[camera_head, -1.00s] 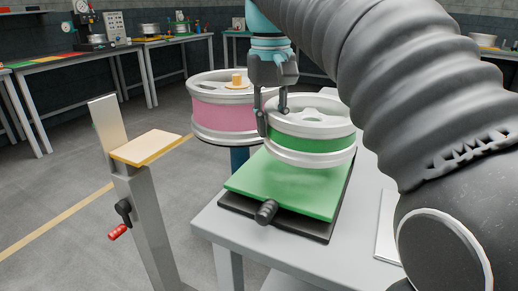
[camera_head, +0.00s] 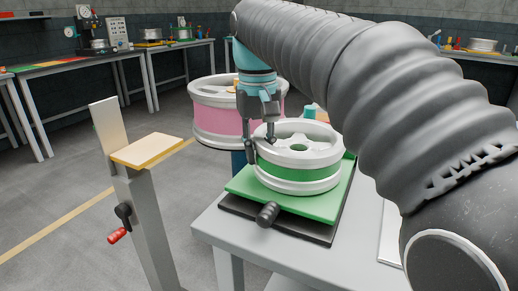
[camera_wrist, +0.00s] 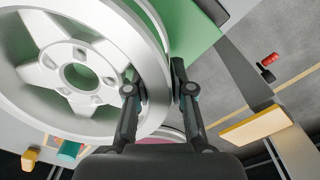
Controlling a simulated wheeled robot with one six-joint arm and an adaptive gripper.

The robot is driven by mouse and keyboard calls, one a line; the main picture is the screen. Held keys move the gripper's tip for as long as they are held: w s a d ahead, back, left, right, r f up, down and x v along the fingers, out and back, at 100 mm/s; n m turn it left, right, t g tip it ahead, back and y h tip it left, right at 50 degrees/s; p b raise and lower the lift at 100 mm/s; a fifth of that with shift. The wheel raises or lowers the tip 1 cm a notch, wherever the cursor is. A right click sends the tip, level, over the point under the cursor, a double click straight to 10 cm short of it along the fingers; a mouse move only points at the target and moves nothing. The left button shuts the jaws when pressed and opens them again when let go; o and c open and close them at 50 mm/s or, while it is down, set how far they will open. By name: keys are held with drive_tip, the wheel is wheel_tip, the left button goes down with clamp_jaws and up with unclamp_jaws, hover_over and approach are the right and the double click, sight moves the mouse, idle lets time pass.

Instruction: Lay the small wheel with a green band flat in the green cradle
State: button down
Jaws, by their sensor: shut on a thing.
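The small wheel with a green band (camera_head: 300,173) is silver and level, its flat face up, over the green cradle (camera_head: 240,186). Its lower rim looks down at the pad, but I cannot tell whether it touches. My gripper (camera_head: 258,146) points down and is shut on the wheel's near-left rim. The wrist view shows the rim between the two fingers (camera_wrist: 155,88), the spoked face of the wheel (camera_wrist: 40,75) on the left and part of the green cradle (camera_wrist: 190,32) behind it.
A larger wheel with a pink band (camera_head: 215,125) stands behind on a post. A grey stand with a tan pad (camera_head: 150,150) and red-handled crank is at the left. The cradle has a black knob (camera_head: 268,214) in front and sits on a grey table (camera_head: 290,255).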

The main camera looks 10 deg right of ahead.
drive_tip(key=c, duration=1)
unclamp_jaws()
drive_tip(key=shift+f, duration=0.1)
wheel_tip(320, 180, up, 11)
drive_tip(key=shift+a+f+p, duration=0.1)
drive_tip(key=shift+a+p, duration=0.05)
drive_tip(key=shift+p, duration=0.8)
drive_tip(key=shift+r, duration=0.75)
drive_tip(key=shift+s, duration=0.1)
